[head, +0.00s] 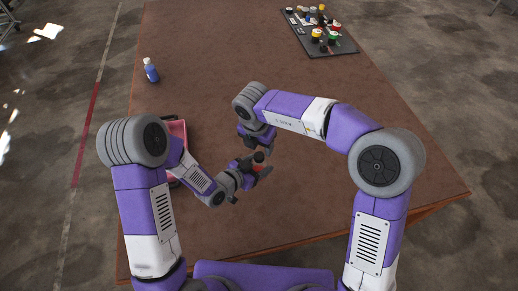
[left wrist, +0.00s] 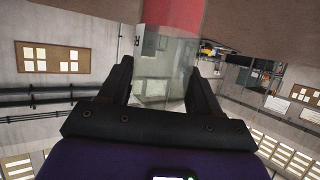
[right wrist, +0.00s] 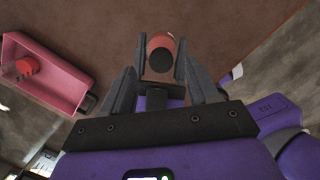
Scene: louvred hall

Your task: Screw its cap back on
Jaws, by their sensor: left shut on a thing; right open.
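My left gripper (head: 250,168) is shut on a bottle (left wrist: 165,72) with a clear part and a red part, above the near middle of the table. In the right wrist view the bottle (right wrist: 160,46) shows its round end with a dark centre, and I see no cap on it. A round red piece, which looks like the cap (right wrist: 26,66), lies in the pink tray (right wrist: 58,84). My right gripper (right wrist: 159,80) is open and empty, just above and behind the bottle; in the head view its fingers are partly hidden by its own wrist.
The brown table (head: 215,60) is mostly clear. The pink tray is largely hidden behind my left arm in the head view. A blue bottle (head: 152,73) stands at the left edge. A dark board (head: 343,45) with several small coloured items lies at the back right.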

